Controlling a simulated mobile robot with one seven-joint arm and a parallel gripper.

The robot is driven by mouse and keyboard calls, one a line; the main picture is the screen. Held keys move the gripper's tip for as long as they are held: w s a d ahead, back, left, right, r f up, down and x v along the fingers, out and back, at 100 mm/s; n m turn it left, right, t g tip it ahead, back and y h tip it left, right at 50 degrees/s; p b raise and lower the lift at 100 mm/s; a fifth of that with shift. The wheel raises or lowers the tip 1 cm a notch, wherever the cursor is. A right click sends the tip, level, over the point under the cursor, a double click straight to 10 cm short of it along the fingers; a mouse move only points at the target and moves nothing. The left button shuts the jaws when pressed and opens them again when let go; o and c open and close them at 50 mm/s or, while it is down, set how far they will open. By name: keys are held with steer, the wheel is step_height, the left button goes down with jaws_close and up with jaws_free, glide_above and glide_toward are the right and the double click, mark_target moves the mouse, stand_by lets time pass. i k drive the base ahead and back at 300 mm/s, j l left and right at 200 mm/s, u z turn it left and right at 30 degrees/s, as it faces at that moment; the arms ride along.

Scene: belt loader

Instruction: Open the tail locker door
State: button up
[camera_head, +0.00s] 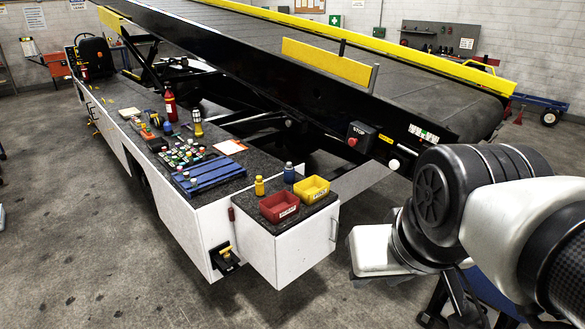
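The tail locker (290,250) is a white box at the near end of the loader's long white side cabinet. Its right-hand face carries a slim upright handle (333,229) near the edge, and the door looks shut. My arm comes in from the right edge, and its white and black wrist parts are right of the locker, apart from the handle in the picture. Dark parts below the wrist may belong to my gripper, but its fingers cannot be made out clearly. I see nothing held.
A red bin (279,207), a yellow bin (311,188) and two small bottles stand on the locker top. A black latch-like fitting (226,261) juts out low beside it. The conveyor belt (400,85) rises behind, with a stop button (360,137). Floor in front is clear.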

mark_target(298, 250)
steer(key=i+l+z, duration=0.2)
steer(key=i, duration=0.85)
steer(key=i+l+z, duration=0.2)
steer(key=i, duration=0.9)
